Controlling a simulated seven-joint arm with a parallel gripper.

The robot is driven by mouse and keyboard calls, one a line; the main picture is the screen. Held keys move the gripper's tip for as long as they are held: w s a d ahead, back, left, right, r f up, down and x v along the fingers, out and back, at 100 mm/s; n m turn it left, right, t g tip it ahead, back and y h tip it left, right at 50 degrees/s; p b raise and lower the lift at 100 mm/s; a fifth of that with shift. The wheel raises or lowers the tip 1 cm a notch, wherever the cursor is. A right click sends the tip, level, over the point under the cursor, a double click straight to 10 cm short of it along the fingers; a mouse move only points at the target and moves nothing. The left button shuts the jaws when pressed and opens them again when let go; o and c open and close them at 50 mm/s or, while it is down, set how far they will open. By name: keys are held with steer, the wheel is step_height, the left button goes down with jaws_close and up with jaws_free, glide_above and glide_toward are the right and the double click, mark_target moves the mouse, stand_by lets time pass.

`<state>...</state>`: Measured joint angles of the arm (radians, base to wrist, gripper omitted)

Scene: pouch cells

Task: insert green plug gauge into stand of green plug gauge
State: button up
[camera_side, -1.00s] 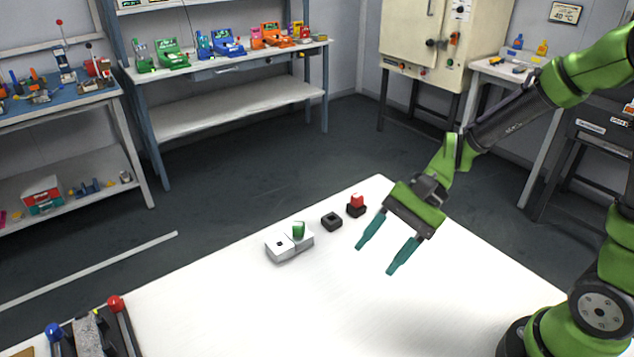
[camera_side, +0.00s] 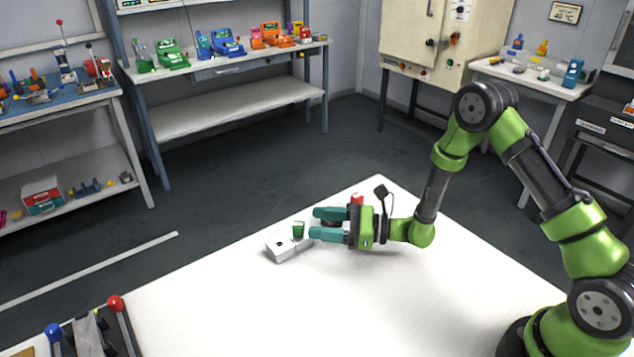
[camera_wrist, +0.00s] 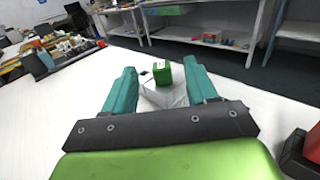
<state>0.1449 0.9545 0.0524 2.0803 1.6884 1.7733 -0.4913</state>
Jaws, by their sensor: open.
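The green plug gauge (camera_side: 298,230) stands upright on a white block (camera_side: 281,252) that has a small dark square opening in its top. In the wrist view the green plug gauge (camera_wrist: 162,74) and the white block (camera_wrist: 164,95) appear between my fingers, slightly ahead. My gripper (camera_side: 316,224) is open and level, low over the table, with its fingertips pointing left at the green gauge; I see no contact. In the wrist view my gripper (camera_wrist: 159,69) has a finger on each side. The empty black square holder, seen earlier right of the white block, is mostly hidden by my gripper.
A red gauge (camera_side: 357,199) stands just behind my gripper. In the wrist view a red part (camera_wrist: 313,147) on a dark base is close at the right edge. The white table (camera_side: 230,310) is clear in front. Red and blue knobbed levers stand at the front left.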

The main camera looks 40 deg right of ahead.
mark_target(291, 233)
step_height(291, 233, down, 2)
steer(key=shift+w+a+r, duration=0.2)
steer(key=shift+w+a, duration=0.25)
steer(key=shift+a, duration=0.05)
steer(key=shift+x, duration=3.1)
jaws_close()
steer(key=shift+r, duration=0.1)
